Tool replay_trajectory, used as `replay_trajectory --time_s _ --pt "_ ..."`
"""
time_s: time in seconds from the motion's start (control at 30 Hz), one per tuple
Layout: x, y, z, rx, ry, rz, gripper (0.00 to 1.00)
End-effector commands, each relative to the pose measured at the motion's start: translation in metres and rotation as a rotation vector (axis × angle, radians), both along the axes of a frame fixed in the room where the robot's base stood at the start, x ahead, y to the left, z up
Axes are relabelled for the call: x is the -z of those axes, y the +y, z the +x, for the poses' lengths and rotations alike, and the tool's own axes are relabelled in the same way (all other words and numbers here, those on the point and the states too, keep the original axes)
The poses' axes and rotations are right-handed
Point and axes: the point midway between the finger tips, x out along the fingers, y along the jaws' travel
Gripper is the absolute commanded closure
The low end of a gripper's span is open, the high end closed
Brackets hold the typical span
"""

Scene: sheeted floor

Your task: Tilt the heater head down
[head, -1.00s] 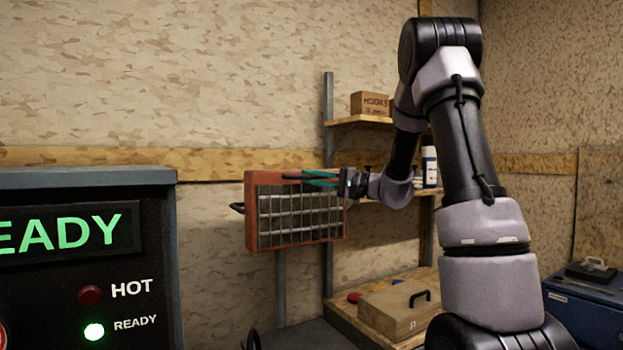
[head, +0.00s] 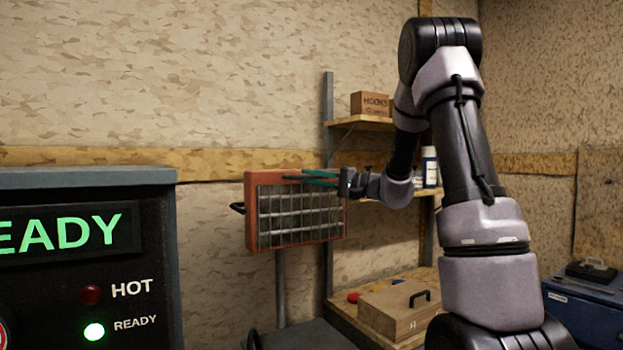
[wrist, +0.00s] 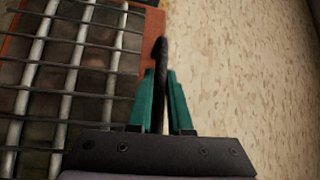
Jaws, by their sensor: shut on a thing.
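The heater head (head: 299,213) is a red-orange box frame with a metal grille on its front, held on a grey post (head: 281,290). Its face looks close to upright. A black handle (head: 237,208) sticks out on its left side. My gripper (head: 318,178) is at the upper right of the head, with its teal fingers in front of the frame. In the wrist view, the fingers (wrist: 161,95) are shut on a dark bar-like handle (wrist: 161,52) beside the grille (wrist: 70,70). Where this handle joins the head is hidden.
A black control box (head: 150,240) with a lit green READY lamp stands at the left front. Shelves (head: 362,121) with a small carton (head: 370,103) and a white bottle (head: 429,166) are behind my arm. A wooden case (head: 395,308) lies low at the right. The wall is close behind.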

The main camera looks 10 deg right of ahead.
Motion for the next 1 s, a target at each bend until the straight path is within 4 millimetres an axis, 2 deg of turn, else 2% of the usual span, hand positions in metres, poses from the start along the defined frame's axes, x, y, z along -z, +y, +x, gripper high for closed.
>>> replay_trajectory --time_s 0.67,1.0 --pt "0.002 -0.001 -0.001 0.001 -0.01 0.004 1.0" --pt "0.019 -0.007 -0.015 0.003 -0.159 0.058 1.0"
